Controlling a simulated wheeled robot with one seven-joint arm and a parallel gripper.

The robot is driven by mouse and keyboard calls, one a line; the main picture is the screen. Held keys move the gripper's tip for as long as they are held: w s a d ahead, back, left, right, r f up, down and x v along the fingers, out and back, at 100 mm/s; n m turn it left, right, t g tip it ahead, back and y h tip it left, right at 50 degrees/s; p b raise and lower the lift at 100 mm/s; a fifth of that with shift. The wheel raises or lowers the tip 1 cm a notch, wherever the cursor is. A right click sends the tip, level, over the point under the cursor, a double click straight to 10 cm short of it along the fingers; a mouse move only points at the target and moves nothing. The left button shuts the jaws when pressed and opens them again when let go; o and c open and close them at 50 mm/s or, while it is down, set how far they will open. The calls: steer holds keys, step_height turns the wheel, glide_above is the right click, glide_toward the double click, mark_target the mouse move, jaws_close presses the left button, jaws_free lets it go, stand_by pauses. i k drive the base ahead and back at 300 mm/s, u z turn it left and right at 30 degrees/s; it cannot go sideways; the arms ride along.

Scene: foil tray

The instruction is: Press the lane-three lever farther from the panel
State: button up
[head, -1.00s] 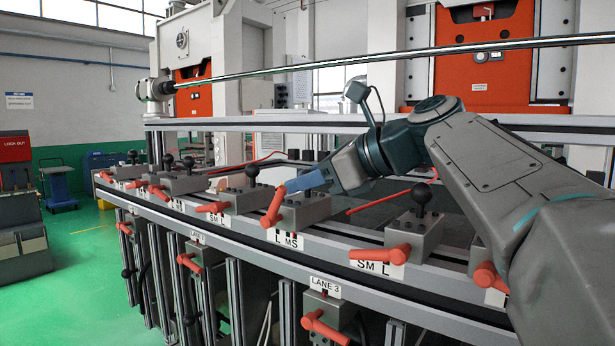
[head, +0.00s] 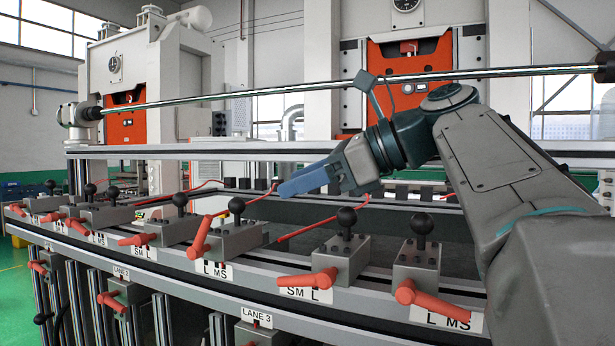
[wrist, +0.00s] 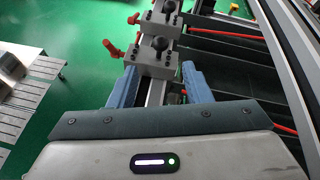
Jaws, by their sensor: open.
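A white LANE 3 sign (head: 257,317) hangs below the front rail. Above it, left of the sign, a grey block has a black ball knob (head: 236,206) and a red lever (head: 200,238), labelled L MS. To the right, another block with a black knob (head: 347,217) has a red lever (head: 309,283), labelled SM L. My gripper (head: 287,187) is open and empty, its blue fingers above and behind the rail, apart from both levers. In the wrist view my gripper (wrist: 163,82) has a grey block (wrist: 150,66) beyond and between its fingertips. Which block that is, I cannot tell.
A further L MS block with a red lever (head: 432,299) stands at right. More lever blocks line the rail (head: 170,258) to the left. A long metal bar (head: 270,94) crosses above my gripper. Red rods lie behind the rail.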

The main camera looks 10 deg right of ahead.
mark_target(197, 250)
steer(key=k, duration=1)
